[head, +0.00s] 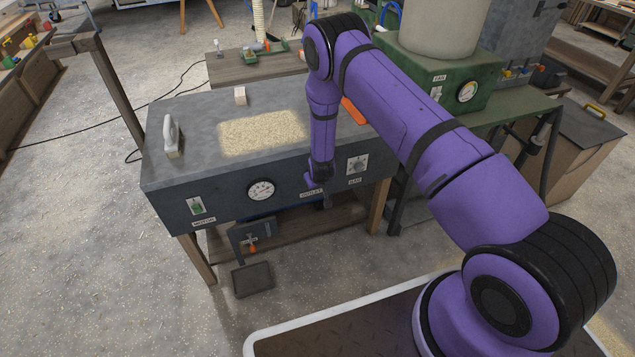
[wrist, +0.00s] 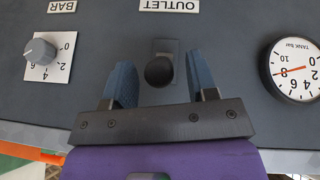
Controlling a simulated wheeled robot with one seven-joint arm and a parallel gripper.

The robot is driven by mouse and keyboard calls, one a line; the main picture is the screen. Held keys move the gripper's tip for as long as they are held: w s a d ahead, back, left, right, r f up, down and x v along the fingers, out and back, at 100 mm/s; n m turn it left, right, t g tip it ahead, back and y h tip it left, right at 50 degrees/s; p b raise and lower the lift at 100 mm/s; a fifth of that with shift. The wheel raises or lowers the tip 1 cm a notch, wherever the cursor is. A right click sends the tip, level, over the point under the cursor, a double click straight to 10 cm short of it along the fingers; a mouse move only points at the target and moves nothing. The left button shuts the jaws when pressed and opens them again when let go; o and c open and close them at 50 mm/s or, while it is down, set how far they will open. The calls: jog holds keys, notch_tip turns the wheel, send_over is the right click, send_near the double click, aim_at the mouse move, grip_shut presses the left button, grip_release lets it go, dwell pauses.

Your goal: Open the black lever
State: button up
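The black lever (wrist: 159,71) shows in the wrist view as a round black knob on a dark slotted plate, by the OUTLET label (wrist: 170,6). It sits on the grey front panel. In the head view the lever is hidden by my arm; the OUTLET label (head: 312,193) shows just beside it. My gripper (wrist: 161,60) has two blue fingers spread wide, one on each side of the knob, with gaps between them and it. I cannot tell how deep the fingers reach along the knob. Nothing is held.
A grey dial knob (wrist: 40,51) and a round tank gauge (wrist: 294,70) flank the lever on the panel. The workbench top (head: 190,105) carries a pile of shavings (head: 262,131) and a handled tool (head: 173,137). A green switch (head: 197,206) is at the panel's left.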

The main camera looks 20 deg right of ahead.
jog(key=shift+r, duration=0.1)
jog(key=d+v, duration=0.1)
jog(key=v, duration=0.9)
jog(key=shift+s+a+r, duration=0.15)
jog(key=shift+a+r, duration=0.15)
jog(key=shift+a, duration=0.25)
